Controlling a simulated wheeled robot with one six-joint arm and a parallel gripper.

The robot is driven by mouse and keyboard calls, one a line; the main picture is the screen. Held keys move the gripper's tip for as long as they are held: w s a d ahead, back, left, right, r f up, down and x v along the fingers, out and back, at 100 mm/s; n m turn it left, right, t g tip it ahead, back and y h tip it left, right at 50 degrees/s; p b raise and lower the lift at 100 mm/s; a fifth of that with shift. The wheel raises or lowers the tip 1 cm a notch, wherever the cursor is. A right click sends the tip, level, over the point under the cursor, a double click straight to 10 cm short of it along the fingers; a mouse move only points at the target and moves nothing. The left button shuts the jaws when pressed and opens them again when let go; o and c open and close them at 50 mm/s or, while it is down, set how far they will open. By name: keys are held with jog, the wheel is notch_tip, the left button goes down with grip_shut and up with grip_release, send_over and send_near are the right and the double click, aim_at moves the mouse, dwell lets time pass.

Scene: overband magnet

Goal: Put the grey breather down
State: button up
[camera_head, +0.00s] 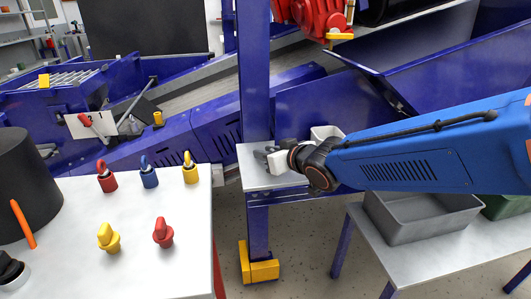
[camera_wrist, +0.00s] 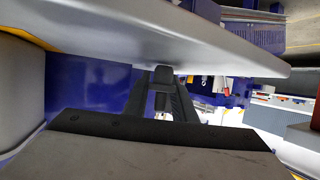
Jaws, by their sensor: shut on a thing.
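My gripper (camera_head: 264,156) is over the small pale shelf (camera_head: 251,178) fixed to the blue post in the head view. In the wrist view its dark fingers (camera_wrist: 165,84) are shut on a small dark grey piece, which I take for the grey breather (camera_wrist: 164,72). The breather is at the fingertips, close to the pale shelf surface (camera_wrist: 200,40). I cannot tell whether it touches the shelf. In the head view the breather is too small and too covered by the gripper to make out clearly.
A small white bin (camera_head: 326,132) stands just behind my wrist. The blue post (camera_head: 255,75) rises beside the shelf. A white table (camera_head: 150,210) with several coloured knobs is at left. A grey tray (camera_head: 420,222) stands on a bench at right.

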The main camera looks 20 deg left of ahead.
jog(key=shift+f, duration=0.15)
jog(key=o, duration=1)
jog(key=shift+o, duration=0.2)
jog(key=shift+r, duration=0.2)
jog(key=v, duration=1.2)
